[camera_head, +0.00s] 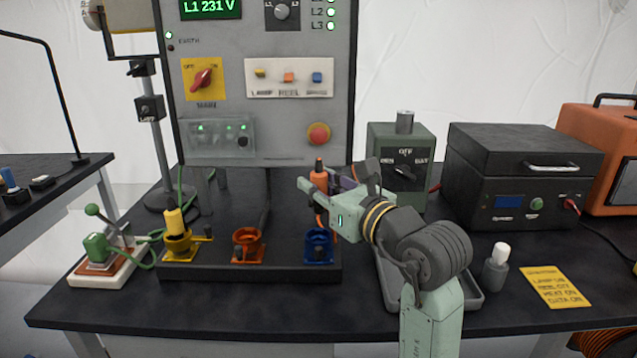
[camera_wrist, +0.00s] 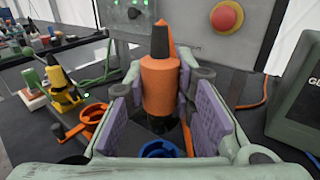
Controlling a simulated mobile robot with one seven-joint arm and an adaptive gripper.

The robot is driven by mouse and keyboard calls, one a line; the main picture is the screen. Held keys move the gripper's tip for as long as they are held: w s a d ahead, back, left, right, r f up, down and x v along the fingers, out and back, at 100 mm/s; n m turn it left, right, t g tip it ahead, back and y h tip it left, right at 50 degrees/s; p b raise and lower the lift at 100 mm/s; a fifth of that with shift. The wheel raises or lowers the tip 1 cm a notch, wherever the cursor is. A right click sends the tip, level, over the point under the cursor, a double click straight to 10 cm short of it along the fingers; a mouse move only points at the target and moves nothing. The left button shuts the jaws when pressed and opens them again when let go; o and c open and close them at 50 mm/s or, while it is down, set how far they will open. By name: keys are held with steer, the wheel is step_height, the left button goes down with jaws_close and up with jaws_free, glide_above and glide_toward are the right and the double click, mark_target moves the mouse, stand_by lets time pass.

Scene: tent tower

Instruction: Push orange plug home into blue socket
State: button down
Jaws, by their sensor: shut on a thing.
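The orange plug (camera_head: 319,178) stands upright between the fingers of my gripper (camera_head: 324,188). In the wrist view, the purple pads of my gripper (camera_wrist: 162,98) lie on either side of the plug (camera_wrist: 161,84), shut on it. The blue socket (camera_head: 319,247) sits at the right end of a dark strip; the plug is held above it, apart from it. In the wrist view, only part of the blue socket's rim (camera_wrist: 164,149) shows below the plug. An orange cable hangs from the plug and is partly hidden by my gripper.
The empty orange socket (camera_head: 248,246) is mid-strip; a yellow plug (camera_head: 174,222) stands in the yellow socket at left. The control panel (camera_head: 262,125) rises behind. A grey tray (camera_head: 386,285), a green box (camera_head: 400,160) and a small bottle (camera_head: 496,268) are to the right.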

mark_target(322, 212)
steer(key=shift+f+b, duration=1.65)
steer(key=shift+f, duration=0.8)
steer(key=shift+f+b, duration=1)
steer(key=shift+f, duration=0.35)
steer(key=c, duration=1.3)
jaws_free()
steer(key=v, duration=1.2)
